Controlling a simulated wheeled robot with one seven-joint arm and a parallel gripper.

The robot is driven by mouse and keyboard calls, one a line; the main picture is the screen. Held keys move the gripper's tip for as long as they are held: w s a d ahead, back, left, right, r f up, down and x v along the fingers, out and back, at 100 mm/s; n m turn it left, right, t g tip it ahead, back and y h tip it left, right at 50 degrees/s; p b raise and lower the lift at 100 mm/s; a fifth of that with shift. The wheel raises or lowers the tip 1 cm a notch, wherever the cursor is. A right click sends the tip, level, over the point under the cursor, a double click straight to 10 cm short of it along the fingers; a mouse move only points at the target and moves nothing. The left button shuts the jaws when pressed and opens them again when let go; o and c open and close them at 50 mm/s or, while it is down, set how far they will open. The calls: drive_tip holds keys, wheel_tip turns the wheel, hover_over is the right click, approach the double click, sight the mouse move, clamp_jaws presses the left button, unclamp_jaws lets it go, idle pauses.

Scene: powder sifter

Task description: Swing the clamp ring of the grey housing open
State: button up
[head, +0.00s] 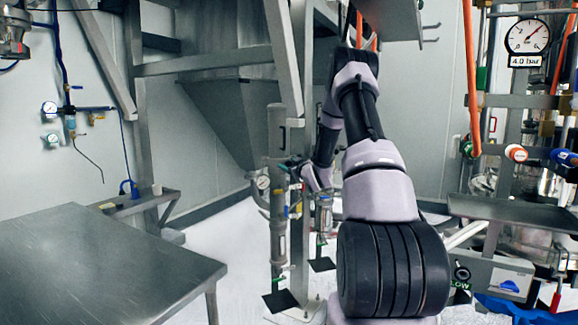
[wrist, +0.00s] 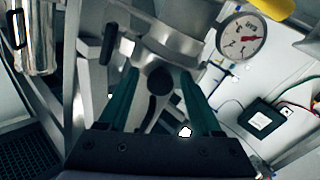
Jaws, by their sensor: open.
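The grey housing looks to be the upright metal cylinder (head: 277,225) in the head view, beyond my arm. In the wrist view a grey metal body (wrist: 165,25) with a band or collar fills the top middle. I cannot tell for sure which part is the clamp ring. A dark rounded knob or handle (wrist: 158,82) hangs below the collar, between my fingers in the picture. My gripper (wrist: 160,85) is open, its two green fingers on either side of the knob; contact is not clear. In the head view my gripper (head: 288,168) is small and beside the cylinder.
A pressure gauge (wrist: 241,40) sits right of the fingers, near a yellow part (wrist: 275,8). A dark handle (wrist: 110,43) stands left of the collar. A bare steel table (head: 100,265) is at the left. A shelf (head: 510,210) and pipes stand at the right.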

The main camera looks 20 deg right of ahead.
clamp_jaws()
idle(1.3)
